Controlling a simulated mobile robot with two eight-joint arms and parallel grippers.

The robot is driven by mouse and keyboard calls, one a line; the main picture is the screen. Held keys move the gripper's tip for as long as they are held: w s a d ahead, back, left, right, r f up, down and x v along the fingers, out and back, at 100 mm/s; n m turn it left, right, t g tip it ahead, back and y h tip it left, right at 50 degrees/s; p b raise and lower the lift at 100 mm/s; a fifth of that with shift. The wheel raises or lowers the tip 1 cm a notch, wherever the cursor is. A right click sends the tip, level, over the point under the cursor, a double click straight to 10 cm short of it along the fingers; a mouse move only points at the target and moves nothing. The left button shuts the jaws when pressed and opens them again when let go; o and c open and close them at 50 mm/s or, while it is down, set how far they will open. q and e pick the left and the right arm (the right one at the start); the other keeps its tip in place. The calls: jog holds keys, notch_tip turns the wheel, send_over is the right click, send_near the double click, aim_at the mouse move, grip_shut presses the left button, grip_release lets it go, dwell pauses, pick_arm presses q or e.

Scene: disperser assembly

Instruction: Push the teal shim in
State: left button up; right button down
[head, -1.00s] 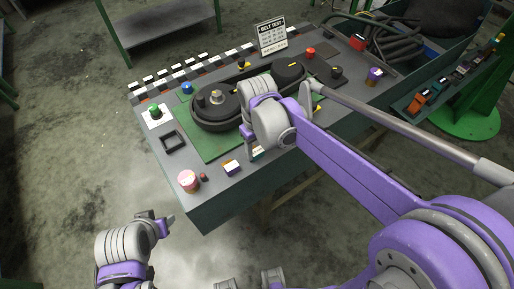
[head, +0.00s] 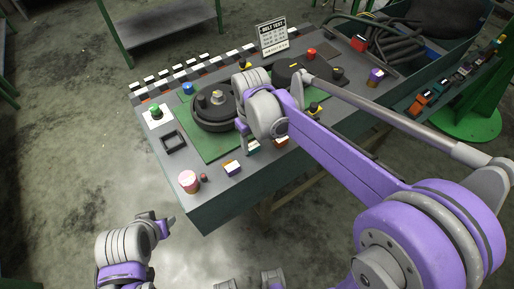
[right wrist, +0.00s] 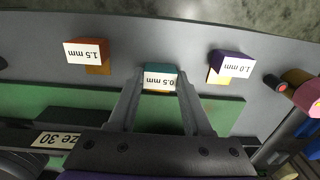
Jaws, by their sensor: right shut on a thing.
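The teal shim (right wrist: 160,80), a small block with a white "0.5 mm" label, sits between the fingers of my right gripper (right wrist: 158,89) in the right wrist view. The right gripper is shut on it, at the near edge of the green board (right wrist: 65,98). In the head view the shim (head: 253,148) shows only partly below my right wrist, which hides most of the fingers. My left gripper (head: 166,224) hangs off the table's front left, away from the parts; its finger opening is not clear.
An orange "1.5 mm" block (right wrist: 87,54) and a purple "1.0 mm" block (right wrist: 230,66) stand on either side. A black pulley and belt assembly (head: 212,122) lies on the board. A pink cylinder (head: 188,181) and black square frame (head: 173,141) stand at the left.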

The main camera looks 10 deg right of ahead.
aim_at(252, 145)
jog(key=shift+w+r, duration=0.1)
jog(key=shift+w, duration=0.05)
jog(key=shift+c, duration=1.6)
grip_release()
jog(key=shift+w, duration=0.1)
notch_tip(252, 145, up, 11)
jog(key=shift+p, duration=0.35)
jog(key=s+d+f+m+t, duration=0.2)
jog(key=s+d+f, duration=0.2)
jog(key=s+f, duration=0.2)
jog(key=s+d+f+m+t, duration=0.2)
jog(key=s+f, duration=0.4)
jog(key=s, duration=0.4)
jog(key=shift+s+d+f+t, duration=0.15)
jog(key=shift+s+d+t, duration=0.05)
jog(key=shift+d+t, duration=0.65)
